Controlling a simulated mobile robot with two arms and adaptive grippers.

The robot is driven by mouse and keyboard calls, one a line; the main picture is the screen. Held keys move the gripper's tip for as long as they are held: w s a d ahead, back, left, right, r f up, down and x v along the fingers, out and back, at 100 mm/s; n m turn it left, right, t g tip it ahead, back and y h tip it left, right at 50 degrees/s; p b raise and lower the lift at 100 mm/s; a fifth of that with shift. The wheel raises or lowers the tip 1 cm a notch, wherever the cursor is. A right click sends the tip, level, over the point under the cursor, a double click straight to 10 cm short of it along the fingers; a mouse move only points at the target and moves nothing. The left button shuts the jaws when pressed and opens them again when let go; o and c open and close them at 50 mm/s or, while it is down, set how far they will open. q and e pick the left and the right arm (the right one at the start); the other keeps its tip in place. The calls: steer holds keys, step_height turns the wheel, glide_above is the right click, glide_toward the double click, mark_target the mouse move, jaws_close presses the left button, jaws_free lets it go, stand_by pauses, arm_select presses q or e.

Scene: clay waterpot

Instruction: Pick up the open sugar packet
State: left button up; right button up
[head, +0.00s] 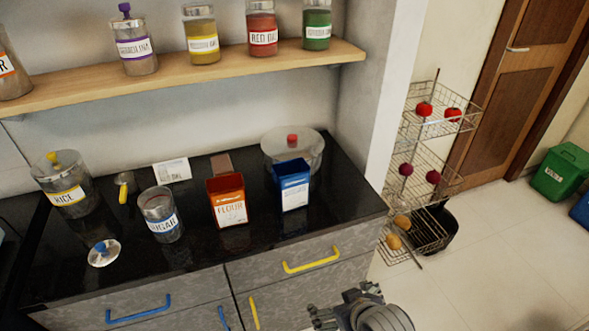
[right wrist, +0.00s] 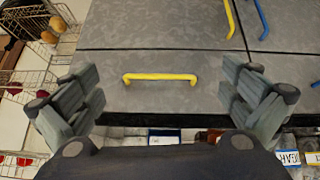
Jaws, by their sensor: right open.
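A blue open-topped packet (head: 293,187) with a white label stands upright on the black counter, right of the orange flour packet (head: 228,202). Its label is too small to read. In the right wrist view the blue packet (right wrist: 163,138) shows partly at the counter edge, beyond the drawers. A glass jar labelled sugar (head: 161,217) stands left of the flour packet, without a lid. My right gripper (head: 340,308) is low in front of the drawers, well short of the packet. In the right wrist view its fingers (right wrist: 163,95) are spread wide with nothing between them. My left gripper is out of view.
A glass pot with a red knob (head: 293,150) stands close behind the blue packet. A rice jar (head: 63,185) and a loose lid (head: 104,252) are at the left. A shelf (head: 190,78) with jars hangs above. A wire basket rack (head: 425,165) stands right of the wall.

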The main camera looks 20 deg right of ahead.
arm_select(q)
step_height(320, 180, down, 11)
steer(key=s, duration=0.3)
arm_select(e)
steer(key=w+r+t, duration=0.3)
steer(key=w, duration=0.6)
steer(key=t+y, duration=0.2)
steer(key=t, duration=0.6)
glide_toward(295, 183)
steer(key=w, duration=0.6)
steer(key=shift+w+a+r, duration=0.1)
steer(key=shift+w+r, duration=0.15)
steer(key=shift+w, duration=0.15)
steer(key=shift+w+a+f+p, duration=0.1)
steer(key=shift+w+a+p, duration=0.1)
steer(key=shift+w, duration=0.85)
steer(key=shift+w+a+f+p, duration=0.1)
steer(key=shift+w+a+p, duration=0.05)
steer(key=shift+w, duration=0.9)
steer(key=shift+w+a+f+p, duration=0.1)
steer(key=shift+w+a+p, duration=0.1)
steer(key=shift+w, duration=0.8)
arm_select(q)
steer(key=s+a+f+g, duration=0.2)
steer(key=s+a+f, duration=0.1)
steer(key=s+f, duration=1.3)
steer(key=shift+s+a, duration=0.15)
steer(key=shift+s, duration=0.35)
arm_select(e)
steer(key=shift+c, duration=0.6)
